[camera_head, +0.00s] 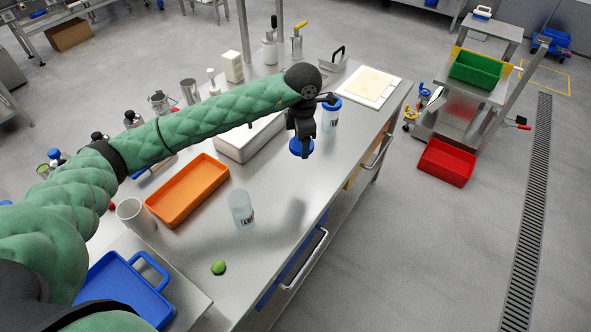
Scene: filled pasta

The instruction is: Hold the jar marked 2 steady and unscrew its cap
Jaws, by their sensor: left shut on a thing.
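My left gripper (301,140), at the end of the green-sleeved arm, is shut on a blue cap (301,149) and holds it above the steel table. An uncapped translucent jar (241,208) with a dark-marked label stands upright on the table, nearer to me and to the left of the cap, apart from it. A second jar (331,118) with a blue lid stands farther back, just right of my gripper. The label marks are too small to read, so I cannot tell which jar is marked 2. My right gripper is out of view.
The steel table (310,205) also holds an orange tray (188,188), a white bin (236,147), a white cup (135,215), a green round item (218,268) and a cream board (369,85). A blue tray (125,288) lies near left. The table's right front is clear.

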